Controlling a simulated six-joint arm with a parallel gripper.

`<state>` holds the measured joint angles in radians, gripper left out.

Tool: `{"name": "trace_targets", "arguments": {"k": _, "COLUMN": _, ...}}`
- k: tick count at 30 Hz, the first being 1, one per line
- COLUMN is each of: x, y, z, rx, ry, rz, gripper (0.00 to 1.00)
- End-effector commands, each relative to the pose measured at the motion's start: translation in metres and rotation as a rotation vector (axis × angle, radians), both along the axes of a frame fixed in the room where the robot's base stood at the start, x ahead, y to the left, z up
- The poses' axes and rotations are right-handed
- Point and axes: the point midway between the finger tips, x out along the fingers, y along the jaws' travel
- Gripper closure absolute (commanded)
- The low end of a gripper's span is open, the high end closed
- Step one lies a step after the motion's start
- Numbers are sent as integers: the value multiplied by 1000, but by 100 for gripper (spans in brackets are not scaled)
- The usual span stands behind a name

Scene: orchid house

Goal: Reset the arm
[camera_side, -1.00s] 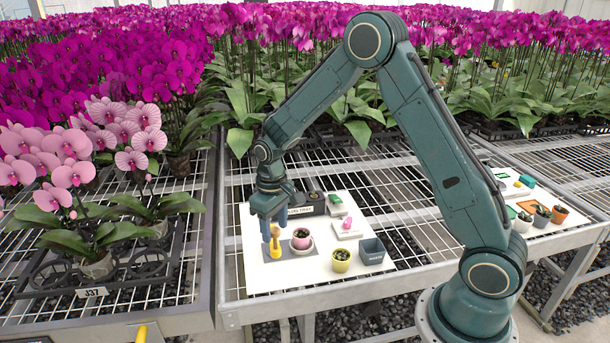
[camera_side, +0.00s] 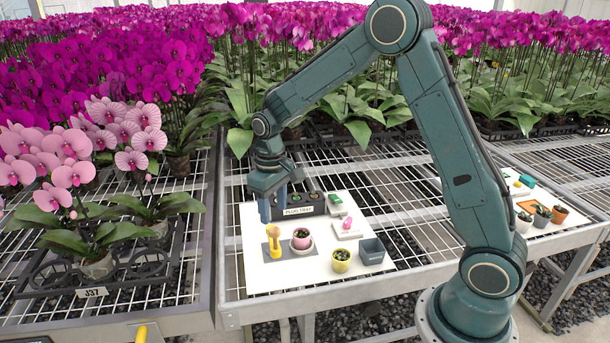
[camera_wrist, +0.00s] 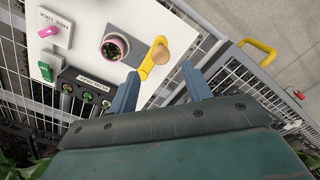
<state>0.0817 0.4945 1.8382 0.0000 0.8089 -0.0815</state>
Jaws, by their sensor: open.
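My gripper (camera_side: 279,205) is open and empty, raised above the back left part of the white board (camera_side: 264,280). In the wrist view its two blue fingers (camera_wrist: 160,88) stand apart with nothing between them. A yellow tool with a tan knob (camera_side: 275,243) stands on a grey mat (camera_side: 293,254), beside a pink pot with a small plant (camera_side: 301,239). The yellow tool also shows in the wrist view (camera_wrist: 147,67), past the fingertips and apart from them.
Small pots (camera_side: 541,216) stand on the right bench. Pink orchids (camera_side: 70,165) crowd the left.

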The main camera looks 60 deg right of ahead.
Motion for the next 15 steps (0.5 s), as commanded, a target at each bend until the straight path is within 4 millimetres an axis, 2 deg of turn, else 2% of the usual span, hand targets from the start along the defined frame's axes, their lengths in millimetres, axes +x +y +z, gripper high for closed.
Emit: {"name": "trace_targets", "arguments": {"k": 15, "x": 0, "y": 0, "z": 6, "rx": 0, "ry": -1, "rz": 0, "gripper": 51}}
